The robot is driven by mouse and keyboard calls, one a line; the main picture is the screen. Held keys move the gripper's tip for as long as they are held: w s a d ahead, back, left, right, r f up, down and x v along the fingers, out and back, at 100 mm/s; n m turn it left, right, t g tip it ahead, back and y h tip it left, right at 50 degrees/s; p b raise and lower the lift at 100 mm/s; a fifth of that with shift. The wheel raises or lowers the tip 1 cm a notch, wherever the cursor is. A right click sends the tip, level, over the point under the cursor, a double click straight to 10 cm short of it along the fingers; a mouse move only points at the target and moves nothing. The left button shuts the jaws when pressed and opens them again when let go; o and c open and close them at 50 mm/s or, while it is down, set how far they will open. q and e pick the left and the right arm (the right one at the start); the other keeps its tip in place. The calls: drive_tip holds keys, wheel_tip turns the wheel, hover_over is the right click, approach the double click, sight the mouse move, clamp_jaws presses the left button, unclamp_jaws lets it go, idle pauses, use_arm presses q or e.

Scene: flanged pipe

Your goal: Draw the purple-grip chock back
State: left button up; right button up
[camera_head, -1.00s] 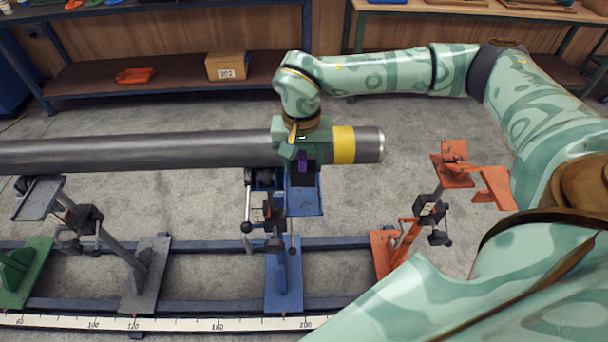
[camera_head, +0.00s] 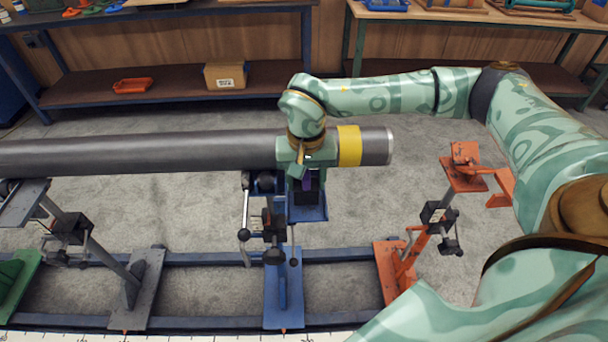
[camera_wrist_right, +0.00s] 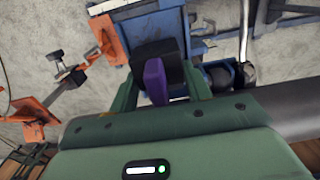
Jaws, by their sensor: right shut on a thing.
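The chock is a black block (camera_wrist_right: 160,60) with a purple grip (camera_wrist_right: 155,82), seen between the gripper's fingers in the right wrist view. My right gripper (camera_head: 307,176) is shut on the purple grip, reaching over the pipe from the far side. The gripper hides part of the chock, so I cannot tell whether it touches the pipe. My left gripper is not in view.
The pipe has a yellow band (camera_head: 349,146) near its right end. An orange stand (camera_head: 395,270) stands at the right, a grey stand (camera_head: 135,290) at the left. Blue rails (camera_head: 210,258) run below. Shelves with a cardboard box (camera_head: 226,76) stand behind.

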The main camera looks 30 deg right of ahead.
drive_tip(key=shift+f, duration=0.45)
drive_tip(key=shift+f, duration=0.2)
drive_tip(key=shift+r, duration=0.1)
idle(1.0)
idle(0.4)
drive_tip(key=o, duration=1.2)
drive_tip(key=shift+c, duration=0.2)
wheel_tip(320, 180, up, 7)
drive_tip(key=p, duration=0.7)
